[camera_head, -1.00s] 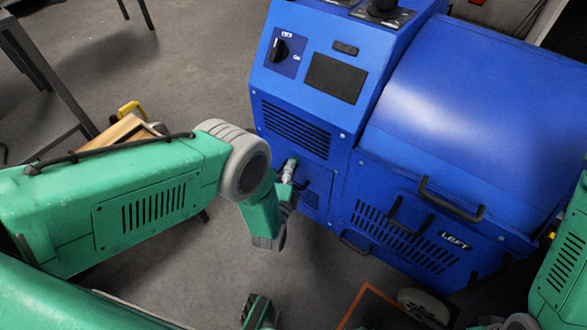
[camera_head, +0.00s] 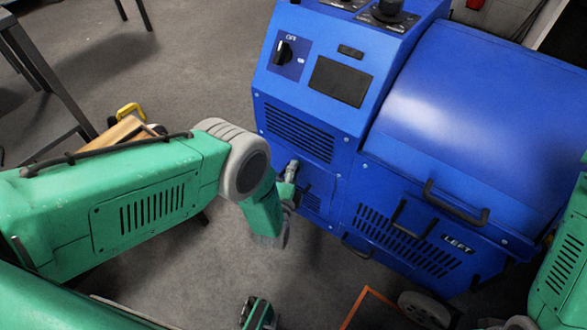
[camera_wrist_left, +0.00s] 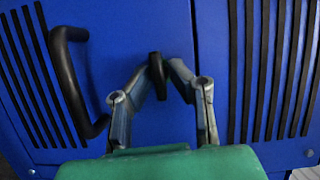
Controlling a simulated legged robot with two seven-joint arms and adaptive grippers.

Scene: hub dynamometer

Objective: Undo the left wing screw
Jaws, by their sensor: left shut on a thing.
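The left wing screw (camera_wrist_left: 157,75) is a small black tab on the blue panel in the left wrist view, beside a vertical seam. My left gripper (camera_wrist_left: 162,74) has its two grey fingers closed on it from either side. In the head view my left gripper (camera_head: 291,171) meets the lower front of the blue machine (camera_head: 440,110), below a vent. The wing screw is hidden there by the gripper. My right gripper is not clearly seen; only part of my right arm shows at the right edge.
A black handle (camera_wrist_left: 72,85) stands out from the panel left of the gripper in the wrist view. In the head view, black handles (camera_head: 455,203) sit on the machine's front by the LEFT label. A dark metal frame (camera_head: 42,65) stands at the far left.

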